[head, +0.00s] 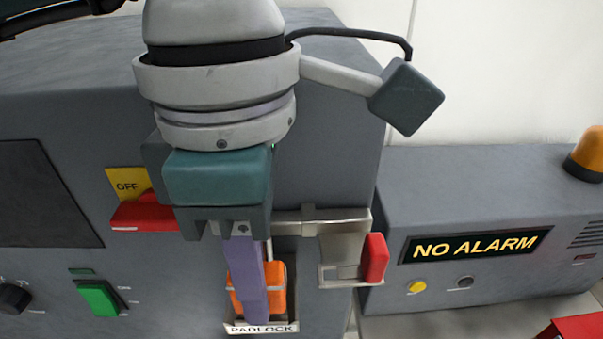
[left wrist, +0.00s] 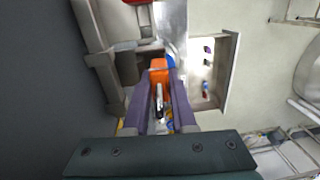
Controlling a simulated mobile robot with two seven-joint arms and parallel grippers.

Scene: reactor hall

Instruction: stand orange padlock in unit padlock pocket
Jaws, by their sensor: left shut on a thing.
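The orange padlock (head: 277,285) is low on the front of the grey unit, at the pocket labelled PADLOCK (head: 262,329). A thin metal rail crosses in front of its body. My left gripper (head: 250,300) points down from above, its purple fingers shut on the padlock. The near finger hides the middle of the padlock. In the left wrist view the padlock (left wrist: 158,72) is between the two fingers (left wrist: 160,82), with its metal shackle toward the camera. Whether its base touches the pocket floor is hidden. My right gripper is not in view.
A red lever (head: 145,215) by a yellow OFF plate stands left of my gripper. A metal holder with a red piece (head: 375,258) is close on the right. A green switch (head: 98,299) is lower left. The NO ALARM box (head: 476,245) stands further right.

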